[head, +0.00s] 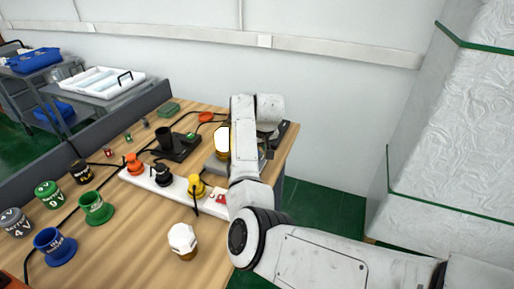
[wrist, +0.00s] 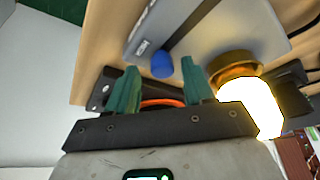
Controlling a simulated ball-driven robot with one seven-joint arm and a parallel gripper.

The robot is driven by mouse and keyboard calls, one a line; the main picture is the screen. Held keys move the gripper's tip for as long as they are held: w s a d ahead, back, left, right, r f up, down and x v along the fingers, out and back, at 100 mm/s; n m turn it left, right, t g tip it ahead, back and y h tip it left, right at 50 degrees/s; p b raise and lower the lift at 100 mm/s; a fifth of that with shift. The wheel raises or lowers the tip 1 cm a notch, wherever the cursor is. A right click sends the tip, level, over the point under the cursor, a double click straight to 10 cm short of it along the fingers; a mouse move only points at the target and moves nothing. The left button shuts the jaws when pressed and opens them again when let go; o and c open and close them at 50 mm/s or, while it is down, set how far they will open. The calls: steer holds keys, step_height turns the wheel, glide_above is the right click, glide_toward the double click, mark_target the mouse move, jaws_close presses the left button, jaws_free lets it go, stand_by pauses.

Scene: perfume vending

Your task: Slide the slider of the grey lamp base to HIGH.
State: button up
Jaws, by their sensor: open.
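The grey lamp base (wrist: 235,22) lies ahead of my gripper in the wrist view. A dark slot runs across it, with a blue slider knob (wrist: 162,65) at the slot's near end. A small label by that end is too small to read. A brass socket (wrist: 231,64) with a glowing white bulb (wrist: 255,105) is at its right. My gripper (wrist: 160,72) is open, its green fingers on either side of the knob; I cannot tell if they touch it. In the head view the lamp's lit bulb (head: 222,140) and base (head: 214,165) show left of my arm, which hides the gripper.
A white power strip (head: 175,190) with coloured plugs crosses the wooden table (head: 130,240). Coloured battery cylinders (head: 50,193) and cables fill the left. An orange ring (wrist: 163,102) lies behind the fingers in the wrist view.

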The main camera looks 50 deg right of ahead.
steer(key=v, duration=1)
steer(key=shift+r, duration=0.4)
steer(key=shift+s, duration=0.1)
steer(key=s+a+f+n+g+h, duration=0.1)
steer(key=s+a+f, duration=0.2)
steer(key=s+f, duration=0.4)
steer(key=s+a+f+n+g, duration=0.1)
steer(key=s+a+f, duration=0.2)
steer(key=s+f, duration=0.45)
steer(key=s+a+f+n+y, duration=0.1)
steer(key=s+a+f, duration=0.2)
steer(key=s+a, duration=0.2)
steer(key=s+a+f+y, duration=0.1)
steer(key=s+a+f, duration=0.2)
steer(key=s+a, duration=0.2)
steer(key=s+a+f+n+g, duration=0.1)
steer(key=s+a+f, duration=0.2)
steer(key=s+a, duration=0.3)
steer(key=s, duration=0.3)
steer(key=shift+n+y, duration=0.3)
steer(key=shift+y, duration=0.1)
stand_by(0.7)
